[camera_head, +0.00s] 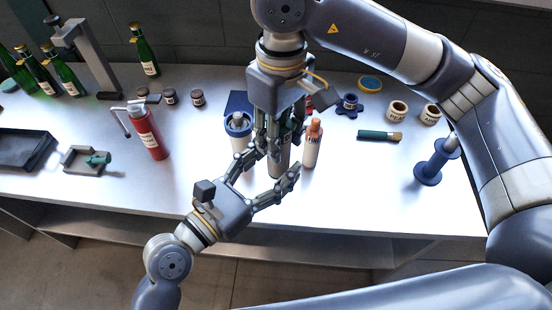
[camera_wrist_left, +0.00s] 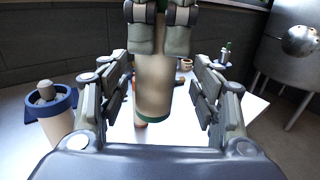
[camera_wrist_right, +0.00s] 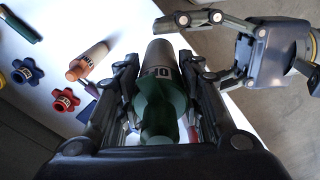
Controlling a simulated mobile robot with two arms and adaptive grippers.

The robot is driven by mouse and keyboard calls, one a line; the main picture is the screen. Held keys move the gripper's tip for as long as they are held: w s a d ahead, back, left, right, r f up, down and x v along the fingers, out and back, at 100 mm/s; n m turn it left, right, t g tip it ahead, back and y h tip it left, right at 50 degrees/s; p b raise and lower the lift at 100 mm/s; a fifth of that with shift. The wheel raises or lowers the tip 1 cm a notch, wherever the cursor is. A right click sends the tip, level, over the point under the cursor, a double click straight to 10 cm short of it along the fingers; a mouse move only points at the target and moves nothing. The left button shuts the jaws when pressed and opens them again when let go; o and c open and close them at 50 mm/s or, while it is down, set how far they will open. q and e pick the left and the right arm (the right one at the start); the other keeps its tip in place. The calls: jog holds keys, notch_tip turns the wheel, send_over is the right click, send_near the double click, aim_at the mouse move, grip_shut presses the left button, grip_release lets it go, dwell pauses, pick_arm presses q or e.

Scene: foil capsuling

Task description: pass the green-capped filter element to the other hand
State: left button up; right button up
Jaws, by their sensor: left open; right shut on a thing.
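The green-capped filter element (camera_head: 279,164) is a pale cylinder, hanging upright above the table. My right gripper (camera_head: 273,138) reaches down from above and is shut on its upper, green-capped end. In the right wrist view the green cap (camera_wrist_right: 158,98) sits between the right fingers, with a labelled pale body beyond. In the left wrist view the pale body (camera_wrist_left: 153,88) shows a green band at its bottom. My left gripper (camera_head: 276,166) is open, coming from the lower left, its fingers on either side of the element. Gaps show between them and the body in the left wrist view.
A pale orange-topped bottle (camera_head: 312,148) stands just right of the element. A blue-rimmed holder (camera_head: 238,126) with a pale cylinder stands just left. A red bottle (camera_head: 149,136) is farther left, and a blue spool-shaped stand (camera_head: 430,168) is right. The table front is mostly clear.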

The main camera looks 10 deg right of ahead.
pick_arm(q)
jog(key=shift+w+d, duration=0.3)
jog(key=shift+d, duration=0.1)
jog(key=c, duration=1.2)
pick_arm(e)
jog(key=o, duration=1.2)
